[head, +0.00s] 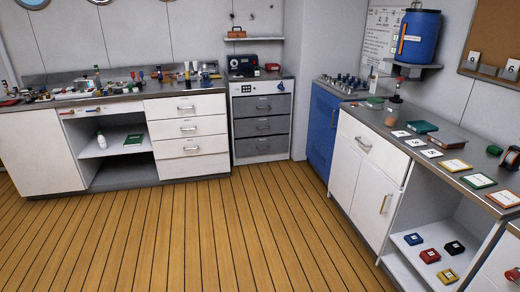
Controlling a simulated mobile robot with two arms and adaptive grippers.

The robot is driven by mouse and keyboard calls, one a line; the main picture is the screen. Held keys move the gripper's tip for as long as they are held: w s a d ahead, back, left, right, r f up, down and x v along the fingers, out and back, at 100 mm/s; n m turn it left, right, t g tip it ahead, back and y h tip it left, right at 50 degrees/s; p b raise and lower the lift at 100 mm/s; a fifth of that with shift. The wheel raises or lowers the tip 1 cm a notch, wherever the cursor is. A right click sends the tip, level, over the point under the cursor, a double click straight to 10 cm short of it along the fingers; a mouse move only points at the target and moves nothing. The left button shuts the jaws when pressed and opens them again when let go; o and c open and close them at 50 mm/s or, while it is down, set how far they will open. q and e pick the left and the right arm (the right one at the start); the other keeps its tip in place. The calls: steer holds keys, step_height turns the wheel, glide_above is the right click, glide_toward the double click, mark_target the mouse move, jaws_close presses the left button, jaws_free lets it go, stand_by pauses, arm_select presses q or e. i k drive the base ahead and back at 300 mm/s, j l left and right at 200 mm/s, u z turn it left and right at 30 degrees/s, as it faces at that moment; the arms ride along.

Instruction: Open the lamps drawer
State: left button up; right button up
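No drawer label is readable at this size, so I cannot tell which one is the lamps drawer. The right counter has one white drawer (372,148) above doors. All these drawers look shut. Neither of my grippers is in view.
The wooden floor (210,230) is clear between the counters. A blue cabinet (318,130) stands in the back right corner. The left counter is crowded with small items. The right counter holds cards, a blue tank (420,38) hangs above it, and coloured boxes (430,256) lie on its low shelf.

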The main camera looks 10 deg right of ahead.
mark_target(278, 143)
steer(key=i, duration=4.7)
